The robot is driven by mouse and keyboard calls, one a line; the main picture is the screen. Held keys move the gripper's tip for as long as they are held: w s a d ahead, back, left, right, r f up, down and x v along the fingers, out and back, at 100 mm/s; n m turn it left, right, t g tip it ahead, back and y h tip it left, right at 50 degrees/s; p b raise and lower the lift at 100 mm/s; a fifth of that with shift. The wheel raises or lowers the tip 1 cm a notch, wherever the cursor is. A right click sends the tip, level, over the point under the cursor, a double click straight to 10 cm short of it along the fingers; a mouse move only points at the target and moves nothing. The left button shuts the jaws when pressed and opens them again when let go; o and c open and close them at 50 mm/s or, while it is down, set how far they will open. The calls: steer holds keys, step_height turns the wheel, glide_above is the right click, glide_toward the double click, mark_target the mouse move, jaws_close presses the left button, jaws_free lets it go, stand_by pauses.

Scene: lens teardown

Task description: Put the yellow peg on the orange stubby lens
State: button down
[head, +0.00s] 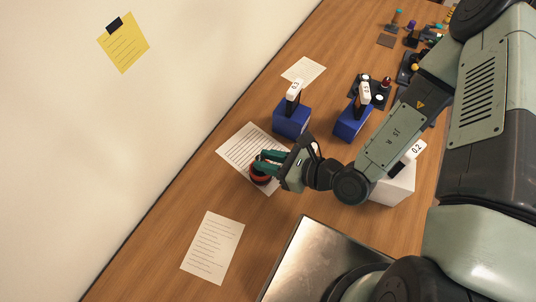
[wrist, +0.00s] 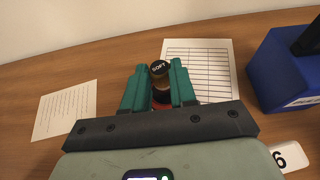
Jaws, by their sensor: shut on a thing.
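My gripper (head: 262,163) is shut on a dark round thing with a red lower part (head: 260,178), over or on a printed sheet. No yellow peg and no orange stubby lens can be made out for certain. Small parts, some yellow or orange, lie far off at the upper right of the head view (head: 397,17), too small to identify.
Two blue blocks with black-and-white tops (head: 291,121) (head: 351,123) stand beyond my gripper. A white box marked 0.2 (head: 393,190) is behind my forearm. A metal tray (head: 305,255) lies in front. More sheets (head: 213,247) (head: 304,71) lie flat. A wall borders the left.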

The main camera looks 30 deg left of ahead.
steer(key=shift+f, duration=0.15)
steer(key=c, duration=0.9)
jaws_free()
